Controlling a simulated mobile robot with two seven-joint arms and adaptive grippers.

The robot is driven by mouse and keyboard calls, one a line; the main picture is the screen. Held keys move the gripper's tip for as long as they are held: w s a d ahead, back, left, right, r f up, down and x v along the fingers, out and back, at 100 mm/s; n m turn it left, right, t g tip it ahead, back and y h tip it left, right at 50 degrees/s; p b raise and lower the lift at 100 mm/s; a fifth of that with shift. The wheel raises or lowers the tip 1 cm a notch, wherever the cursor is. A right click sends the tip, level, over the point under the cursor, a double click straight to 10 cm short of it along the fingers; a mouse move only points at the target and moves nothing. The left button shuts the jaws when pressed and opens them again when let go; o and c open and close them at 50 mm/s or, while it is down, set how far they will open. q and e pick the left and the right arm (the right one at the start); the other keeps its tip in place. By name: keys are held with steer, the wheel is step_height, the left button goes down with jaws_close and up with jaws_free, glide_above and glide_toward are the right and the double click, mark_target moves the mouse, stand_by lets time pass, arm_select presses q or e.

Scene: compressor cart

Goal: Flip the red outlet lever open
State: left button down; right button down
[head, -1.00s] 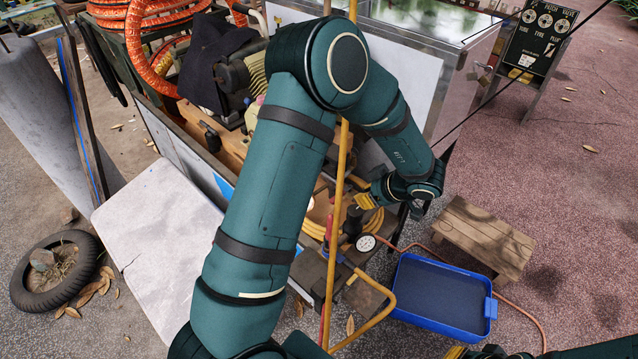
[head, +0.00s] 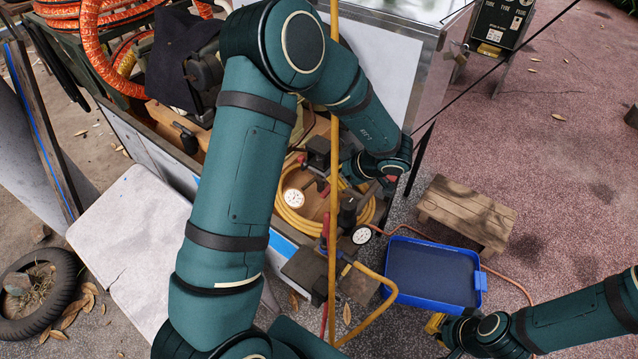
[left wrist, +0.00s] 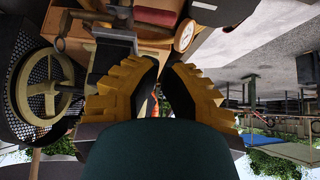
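A small upright red part (head: 324,238), which looks like the red lever, stands on the fittings beside the black-rimmed gauge (head: 362,235). Its exact shape and angle are too small to tell. My left gripper (head: 345,178) is above and behind it, partly hidden by the yellow pole and my arm. In the left wrist view its yellow ribbed fingers (left wrist: 161,68) are slightly apart with nothing between them. A red cylinder (left wrist: 156,17) and a white gauge (left wrist: 185,35) lie beyond the fingertips. My right gripper (head: 438,324) is low at the right, by the blue tray, its fingers seen edge-on.
A yellow pole (head: 333,120) crosses in front of the fittings. A coiled yellow hose (head: 290,215) lies in the cart. A blue tray (head: 434,273) and a wooden stool (head: 467,212) stand on the ground at right. A handwheel (left wrist: 48,90) is left in the wrist view.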

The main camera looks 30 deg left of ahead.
mark_target(328, 190)
arm_select(q)
steer(key=b+x, duration=0.2)
steer(key=x, duration=0.8)
steer(key=shift+b, duration=0.4)
